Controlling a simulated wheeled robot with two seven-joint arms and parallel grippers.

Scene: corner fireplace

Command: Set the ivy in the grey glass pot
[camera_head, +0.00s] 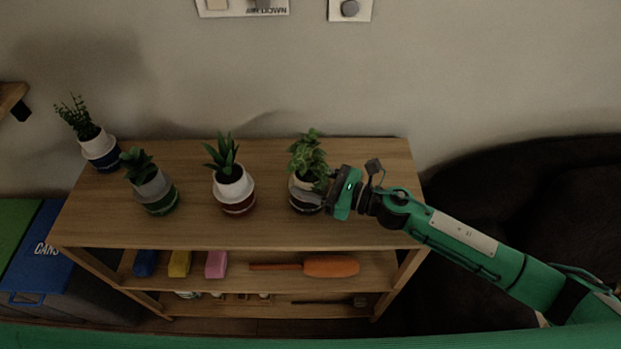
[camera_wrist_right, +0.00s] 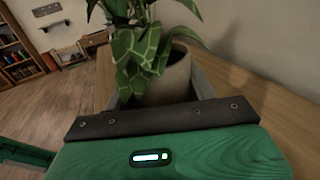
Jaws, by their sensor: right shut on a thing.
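The leafy ivy (camera_head: 308,155) stands upright in a greyish pot with a dark lower band (camera_head: 304,198), at the right of the wooden shelf's top. My right gripper (camera_head: 328,190) reaches it from the right and is shut on the pot. In the right wrist view the ivy's leaves (camera_wrist_right: 140,55) hang over the pale grey pot (camera_wrist_right: 172,78), right in front of the gripper (camera_wrist_right: 165,115). The gripper hides part of the pot's lower side. I cannot tell whether the pot rests on the wood or is slightly raised. My left gripper is not in view.
More potted plants share the shelf top (camera_head: 270,232): a white-and-red pot (camera_head: 235,192), a grey-and-green pot (camera_head: 157,193) and a white-and-blue pot (camera_head: 101,152) at the back left corner. The lower shelf holds coloured blocks and an orange-headed tool (camera_head: 330,266). A dark sofa (camera_head: 540,190) stands right.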

